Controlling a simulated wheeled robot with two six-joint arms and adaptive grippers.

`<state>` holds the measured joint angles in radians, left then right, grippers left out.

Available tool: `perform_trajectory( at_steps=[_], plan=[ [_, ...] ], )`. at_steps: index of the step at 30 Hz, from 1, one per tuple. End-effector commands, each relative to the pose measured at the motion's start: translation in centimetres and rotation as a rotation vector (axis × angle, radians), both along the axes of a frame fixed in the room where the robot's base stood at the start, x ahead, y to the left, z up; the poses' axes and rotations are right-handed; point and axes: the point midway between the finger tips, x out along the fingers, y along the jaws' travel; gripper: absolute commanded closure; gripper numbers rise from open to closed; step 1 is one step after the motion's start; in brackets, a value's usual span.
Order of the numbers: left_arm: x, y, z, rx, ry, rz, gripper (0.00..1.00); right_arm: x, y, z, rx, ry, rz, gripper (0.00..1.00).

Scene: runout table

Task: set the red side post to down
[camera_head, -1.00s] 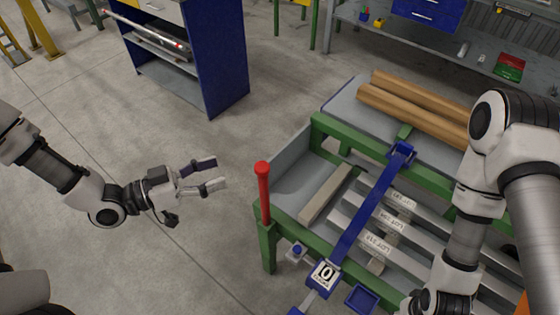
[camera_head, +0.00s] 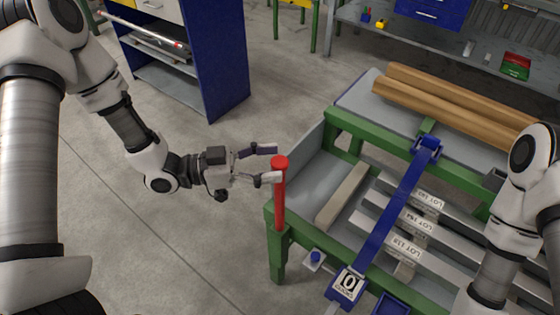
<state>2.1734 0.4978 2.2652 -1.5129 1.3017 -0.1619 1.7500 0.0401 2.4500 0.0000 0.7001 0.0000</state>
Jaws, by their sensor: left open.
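The red side post (camera_head: 280,196) stands upright at the near left corner of the green-framed runout table (camera_head: 272,240). My left gripper (camera_head: 276,163) is open, with its fingers pointing right at the top of the post. One finger shows just behind the post's cap and the other in front of or beside its left side. I cannot tell whether either finger touches the post. My right arm (camera_head: 505,240) comes down at the right side of the table, and its gripper is outside the picture.
A blue arm (camera_head: 400,200) with a counter box (camera_head: 347,285) crosses the table. Bars with lot labels (camera_head: 410,245) lie on it, and brown rolls (camera_head: 450,95) lie behind. A blue cabinet (camera_head: 215,70) stands at the back. The floor left of the table is clear.

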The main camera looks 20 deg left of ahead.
Motion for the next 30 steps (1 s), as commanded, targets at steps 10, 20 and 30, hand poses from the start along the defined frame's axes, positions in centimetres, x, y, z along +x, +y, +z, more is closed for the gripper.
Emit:
perform_trajectory(
  at_steps=[10,20,30],
  plan=[
    [1.0,-2.1,0.0,-0.001,0.0,0.001,0.37,0.0,0.0,0.1,0.0,0.0,0.0,0.6],
    [1.0,-2.1,0.0,-0.001,0.0,0.001,1.0,0.0,0.0,0.0,0.0,0.0,0.0,0.6],
    [1.0,-2.1,-1.5,-0.001,0.0,0.001,1.0,0.0,0.0,-1.2,0.0,0.0,0.0,0.6]
  ],
)
